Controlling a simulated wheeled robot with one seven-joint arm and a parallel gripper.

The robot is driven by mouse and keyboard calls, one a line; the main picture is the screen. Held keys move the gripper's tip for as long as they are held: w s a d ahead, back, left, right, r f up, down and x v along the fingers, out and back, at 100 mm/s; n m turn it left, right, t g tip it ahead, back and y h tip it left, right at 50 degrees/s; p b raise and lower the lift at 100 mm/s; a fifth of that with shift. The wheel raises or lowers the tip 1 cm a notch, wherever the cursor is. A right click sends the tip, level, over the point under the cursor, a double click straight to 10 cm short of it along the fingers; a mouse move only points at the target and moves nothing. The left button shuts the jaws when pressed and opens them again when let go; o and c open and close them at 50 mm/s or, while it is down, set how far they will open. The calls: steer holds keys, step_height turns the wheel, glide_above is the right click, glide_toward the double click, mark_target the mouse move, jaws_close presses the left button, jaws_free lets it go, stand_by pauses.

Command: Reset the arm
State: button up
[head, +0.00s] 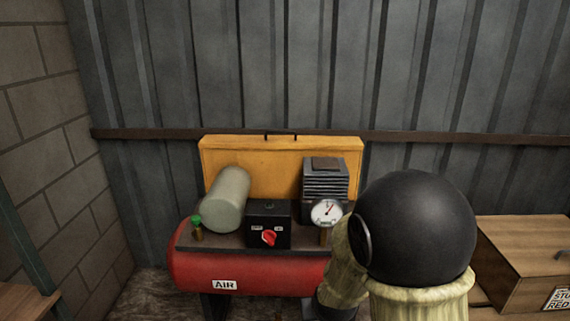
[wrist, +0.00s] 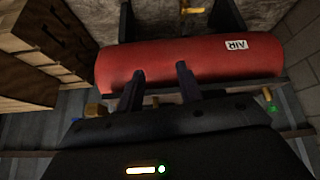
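My arm (head: 415,235) fills the lower right of the head view, with a black rounded joint and pale ribbed sleeves. It hides the right end of the red air compressor (head: 250,273). My gripper itself is hidden in the head view. In the wrist view my gripper (wrist: 160,72) shows two dark fingers held apart with a gap between them and nothing in it. The fingers overlap the lower edge of the red tank (wrist: 195,62) in that picture; I cannot tell whether they touch it.
On the compressor stand a black switch box with a red knob (head: 269,238), a pressure gauge (head: 327,212), a grey-green cylinder (head: 226,199) and a finned motor (head: 324,182). A yellow panel (head: 280,160) stands behind. A wooden crate (head: 523,255) is at right. Corrugated and block walls enclose the corner.

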steer(key=s+d+r+m+g, duration=0.1)
steer(key=s+d+r+g, duration=0.15)
steer(key=s, duration=0.35)
steer(key=s+d+r+g, duration=0.1)
steer(key=s+d+r, duration=0.1)
steer(key=s+d, duration=0.3)
step_height(320, 180, up, 25)
steer(key=p, duration=2.5)
steer(key=shift+s+a, duration=0.45)
steer(key=shift+s, duration=0.1)
